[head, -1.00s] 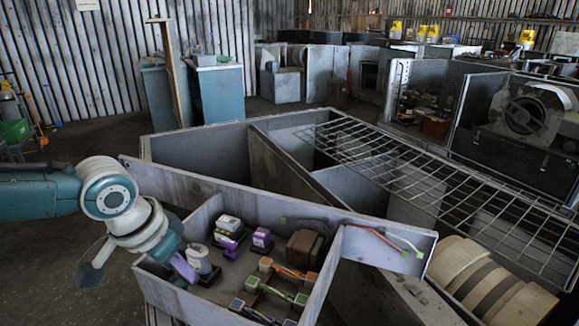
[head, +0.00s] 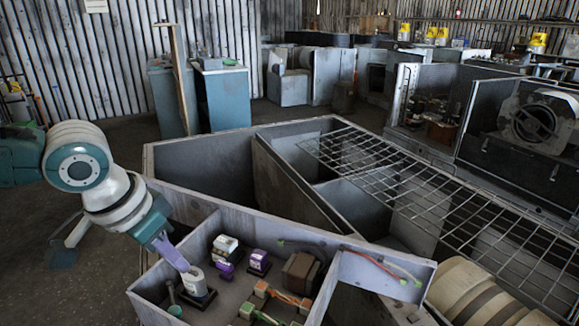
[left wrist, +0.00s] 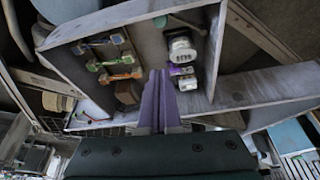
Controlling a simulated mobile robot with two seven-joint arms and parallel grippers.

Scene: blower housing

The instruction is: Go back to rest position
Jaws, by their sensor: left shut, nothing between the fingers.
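My left gripper (head: 172,252) has purple fingers that are shut with nothing between them. In the head view its tips are at the left side of the open compartment, close to a white round-topped part (head: 195,281) on a dark base; I cannot tell if they touch. In the left wrist view the shut fingers (left wrist: 159,82) point toward the compartment, beside white and purple parts (left wrist: 184,58). My right gripper is not in view.
The grey housing (head: 215,138) has raised walls and a wire grille (head: 400,180). The compartment holds a brown block (head: 300,271) and orange and green handled parts (head: 283,293). Teal cabinets (head: 222,96) stand behind. Floor is open at the left.

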